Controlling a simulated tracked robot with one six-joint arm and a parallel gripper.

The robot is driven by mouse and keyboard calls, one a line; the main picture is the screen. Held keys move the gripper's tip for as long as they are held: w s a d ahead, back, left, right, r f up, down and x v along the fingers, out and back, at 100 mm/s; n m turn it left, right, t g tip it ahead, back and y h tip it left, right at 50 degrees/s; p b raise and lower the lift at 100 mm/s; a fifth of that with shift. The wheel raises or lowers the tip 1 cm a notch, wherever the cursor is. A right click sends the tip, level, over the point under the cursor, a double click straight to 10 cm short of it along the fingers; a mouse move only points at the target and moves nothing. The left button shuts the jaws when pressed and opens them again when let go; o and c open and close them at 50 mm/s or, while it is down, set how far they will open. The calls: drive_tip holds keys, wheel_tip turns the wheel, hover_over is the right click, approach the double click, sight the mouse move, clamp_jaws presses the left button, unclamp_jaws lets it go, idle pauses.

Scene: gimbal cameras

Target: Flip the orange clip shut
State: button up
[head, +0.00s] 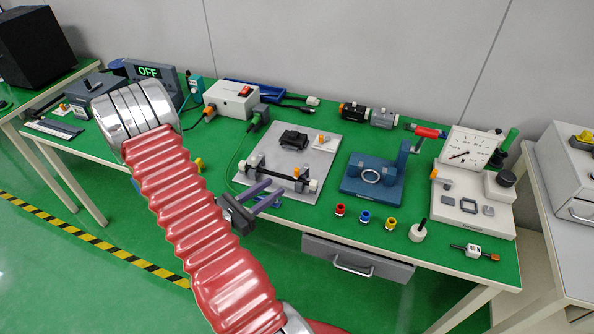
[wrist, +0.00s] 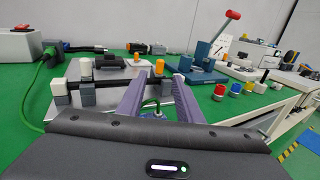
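An orange clip (head: 296,172) stands upright at the right end of a black bar (head: 272,176) on the near part of a grey plate (head: 243,180). In the wrist view the orange clip (wrist: 159,67) shows beyond and between my fingertips, with the bar (wrist: 96,77) to its left. A second small orange piece (head: 321,138) sits on a white base farther back on the plate; I cannot tell its kind. My gripper (head: 274,195) has two purple fingers set apart and empty, in front of the plate's near edge. It also shows in the wrist view (wrist: 156,82).
A black device (head: 291,138) lies on the plate behind the bar. A green cable (wrist: 30,85) runs along the left side. A blue fixture (head: 372,178) with a red-handled lever (head: 428,132) stands to the right, near several coloured knobs (head: 364,217).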

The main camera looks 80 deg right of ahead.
sight(296, 176)
drive_tip(key=shift+x, duration=5.6)
clamp_jaws()
